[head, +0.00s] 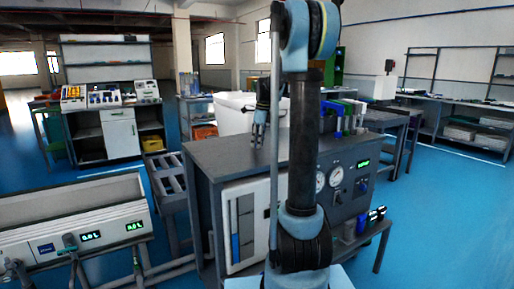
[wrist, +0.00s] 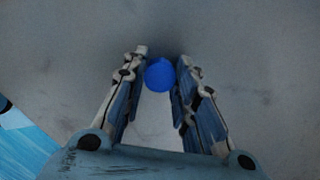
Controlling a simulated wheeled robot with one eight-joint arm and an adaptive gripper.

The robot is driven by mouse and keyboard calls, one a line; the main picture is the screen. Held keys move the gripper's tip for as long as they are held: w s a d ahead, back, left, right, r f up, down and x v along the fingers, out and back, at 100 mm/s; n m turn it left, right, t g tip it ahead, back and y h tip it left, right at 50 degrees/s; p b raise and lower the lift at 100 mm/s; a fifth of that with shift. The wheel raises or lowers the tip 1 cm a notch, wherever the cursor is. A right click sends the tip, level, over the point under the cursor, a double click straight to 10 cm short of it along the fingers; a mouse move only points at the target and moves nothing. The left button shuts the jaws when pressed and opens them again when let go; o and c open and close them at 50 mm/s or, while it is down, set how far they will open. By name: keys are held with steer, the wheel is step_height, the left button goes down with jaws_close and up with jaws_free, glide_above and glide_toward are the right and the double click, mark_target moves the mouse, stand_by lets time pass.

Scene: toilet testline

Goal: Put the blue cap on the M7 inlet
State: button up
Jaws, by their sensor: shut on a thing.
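The blue cap (wrist: 159,74) is a small round blue piece between my fingertips in the wrist view. My gripper (wrist: 160,72) is shut on it. Behind the cap is a plain grey surface. In the head view my gripper (head: 258,140) points down over the left part of the grey bench top (head: 215,152). The cap is too small to make out there. I cannot pick out the M7 inlet or its label in either view.
The bench front has round gauges (head: 320,181) and a green display. A white tub (head: 232,113) stands behind my gripper. A white panel with displays and hoses (head: 95,235) is at lower left. Blue and green upright items (head: 345,115) stand at the bench's right. Blue floor lies open at right.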

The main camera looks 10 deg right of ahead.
steer(key=shift+r, duration=0.1)
step_height(320, 180, up, 10)
stand_by(0.5)
steer(key=shift+s, duration=0.1)
